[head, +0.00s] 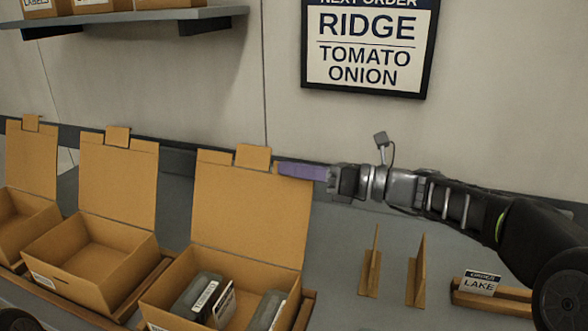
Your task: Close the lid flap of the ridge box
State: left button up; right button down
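Three open cardboard boxes stand in a row, and I cannot read a name on any of them. The rightmost box (190,258) holds dark packages (202,296) with white labels. Its lid flap (250,205) stands up, leaning back slightly, with a small tab (253,157) on top. My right gripper (284,170) reaches in from the right. Its purple fingers are at the flap's upper right corner, close to the tab. I cannot tell whether they touch the flap or how far apart they are. My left gripper is not in view.
A middle box (92,262) and a left box (22,225) are open and look empty. Wooden dividers (370,272) and a holder with a "LAKE" card (480,284) stand on the right. A wall sign (369,50) reads RIDGE, TOMATO, ONION. A shelf (215,12) hangs upper left.

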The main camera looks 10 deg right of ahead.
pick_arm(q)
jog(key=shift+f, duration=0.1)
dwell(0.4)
